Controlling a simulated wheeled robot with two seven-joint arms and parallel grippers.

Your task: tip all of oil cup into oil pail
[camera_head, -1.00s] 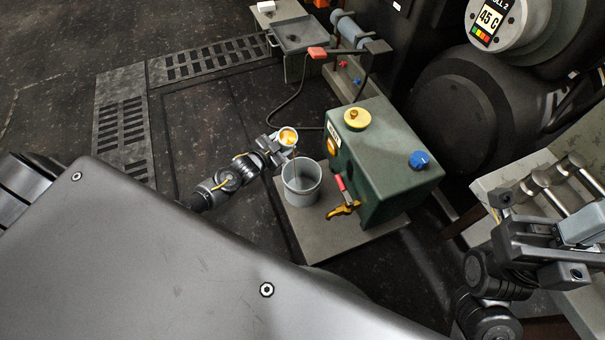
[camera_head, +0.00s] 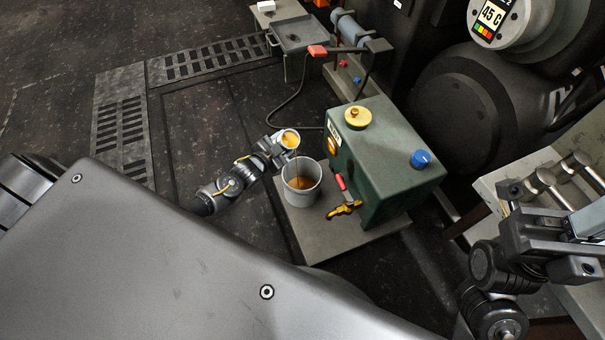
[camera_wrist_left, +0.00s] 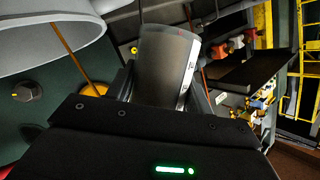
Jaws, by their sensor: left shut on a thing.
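The oil cup (camera_head: 289,139) is a small pale cup with amber oil in it. My left gripper (camera_head: 273,145) is shut on it and holds it tilted above the rim of the oil pail (camera_head: 301,195). The pail is a grey open bucket, and amber oil shows in its bottom. In the left wrist view the cup (camera_wrist_left: 163,62) sits between the fingers, and a thin brown stream falls past the pail (camera_wrist_left: 50,35) rim area. My right gripper (camera_head: 545,240) is at the right edge; its jaws cannot be made out.
The pail stands on a grey slab (camera_head: 345,242) beside a green tank (camera_head: 385,170) with a yellow cap, a blue cap and a brass tap (camera_head: 345,208). A bench with rollers (camera_head: 560,165) is at the right. Open floor lies left of the pail.

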